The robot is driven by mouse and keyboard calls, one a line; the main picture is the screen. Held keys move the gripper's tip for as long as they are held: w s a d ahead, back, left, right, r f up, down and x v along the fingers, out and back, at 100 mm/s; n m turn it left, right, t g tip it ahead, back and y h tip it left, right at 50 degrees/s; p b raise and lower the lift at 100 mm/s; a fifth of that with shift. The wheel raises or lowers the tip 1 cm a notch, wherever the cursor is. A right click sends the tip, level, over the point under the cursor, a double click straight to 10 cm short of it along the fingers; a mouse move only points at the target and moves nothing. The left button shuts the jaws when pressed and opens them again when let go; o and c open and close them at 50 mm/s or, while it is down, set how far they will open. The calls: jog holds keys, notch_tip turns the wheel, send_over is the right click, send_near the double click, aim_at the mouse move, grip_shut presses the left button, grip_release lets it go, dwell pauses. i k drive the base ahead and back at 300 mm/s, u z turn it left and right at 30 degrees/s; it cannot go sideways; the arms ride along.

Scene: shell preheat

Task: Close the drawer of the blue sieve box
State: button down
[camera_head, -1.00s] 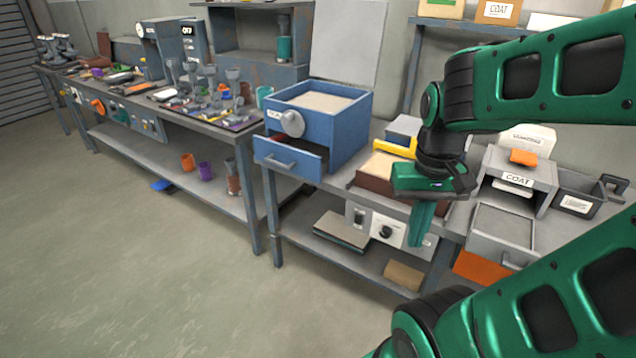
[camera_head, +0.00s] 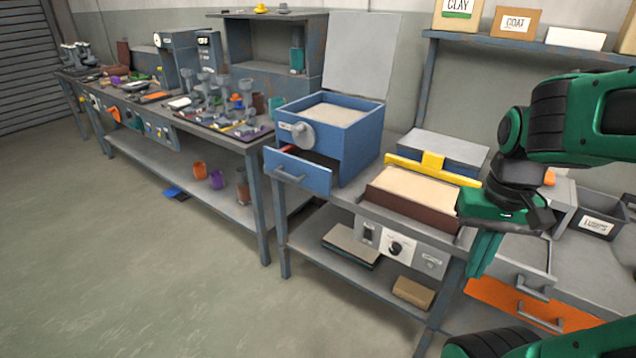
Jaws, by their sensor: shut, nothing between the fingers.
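The blue sieve box (camera_head: 360,141) stands on the bench in the middle of the view, with pale sand in its top and a round grey knob (camera_head: 303,136) on its front. My gripper (camera_head: 482,262) is to the right of the box, pointing down in front of the bench edge. Its green fingers are together and hold nothing. It is well apart from the drawer.
A brown sand tray (camera_head: 398,207) with a yellow scraper (camera_head: 433,164) lies between the box and my gripper. A grey bin (camera_head: 597,214) and open orange drawer (camera_head: 530,306) are at the right. Floor in front of the benches is clear.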

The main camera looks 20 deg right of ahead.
aim_at(318, 172)
jog(key=z, duration=0.05)
jog(key=i, duration=1)
jog(key=u, duration=0.05)
